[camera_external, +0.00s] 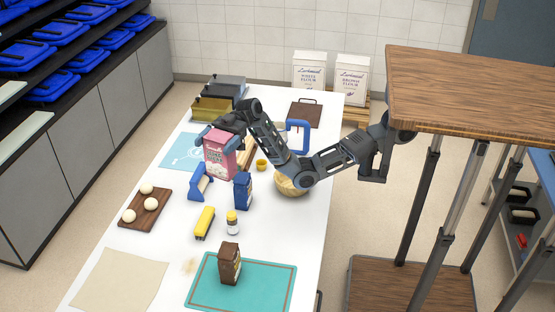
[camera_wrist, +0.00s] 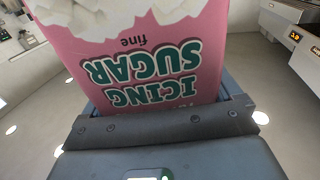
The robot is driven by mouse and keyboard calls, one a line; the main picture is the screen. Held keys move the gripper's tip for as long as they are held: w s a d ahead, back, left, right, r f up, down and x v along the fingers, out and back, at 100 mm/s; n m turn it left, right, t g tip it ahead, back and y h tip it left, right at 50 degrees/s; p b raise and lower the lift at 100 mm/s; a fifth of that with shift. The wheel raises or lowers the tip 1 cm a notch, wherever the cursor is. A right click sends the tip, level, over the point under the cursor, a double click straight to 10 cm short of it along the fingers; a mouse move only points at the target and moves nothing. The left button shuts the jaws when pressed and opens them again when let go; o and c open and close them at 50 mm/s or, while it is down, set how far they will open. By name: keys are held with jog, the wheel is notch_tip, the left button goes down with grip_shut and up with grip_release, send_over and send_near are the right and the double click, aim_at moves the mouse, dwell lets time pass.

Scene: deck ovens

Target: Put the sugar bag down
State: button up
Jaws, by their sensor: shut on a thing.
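The sugar bag (camera_external: 219,162) is a pink paper bag with white and green print. It is upright over the white table, beside the light blue mat (camera_external: 178,151). My gripper (camera_external: 222,134) is shut on its top part from above. In the wrist view the bag (camera_wrist: 140,45) fills the space between the jaws, and its "Icing Sugar fine" label appears upside down. I cannot tell whether its base touches the table.
Close by stand a blue-handled tool (camera_external: 201,184), a dark blue packet (camera_external: 242,191) and a small yellow cup (camera_external: 261,165). A bowl (camera_external: 291,185) lies under my arm. A brown packet (camera_external: 229,264) stands on the teal mat (camera_external: 275,282). Tins (camera_external: 211,108) are behind.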

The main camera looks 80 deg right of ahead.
jog(key=s+a+f+n+g, duration=0.1)
jog(key=s+a+n+g, duration=0.1)
jog(key=s+a, duration=0.6)
jog(key=s+a+n+g, duration=0.1)
jog(key=s+a+g, duration=0.2)
jog(key=s+a, duration=0.5)
notch_tip(320, 180, down, 36)
jog(key=w+a+p, duration=0.1)
jog(key=w+a, duration=0.1)
jog(key=shift+w+a+t+y+p, duration=0.15)
jog(key=shift+w+t+y+p, duration=0.05)
jog(key=shift+t+y+p, duration=0.15)
jog(key=shift+f, duration=0.2)
jog(key=o, duration=1.7)
jog(key=shift+f, duration=0.1)
jog(key=shift+o, duration=0.2)
jog(key=d+r+b, duration=0.1)
jog(key=d+r, duration=0.2)
jog(key=r, duration=0.4)
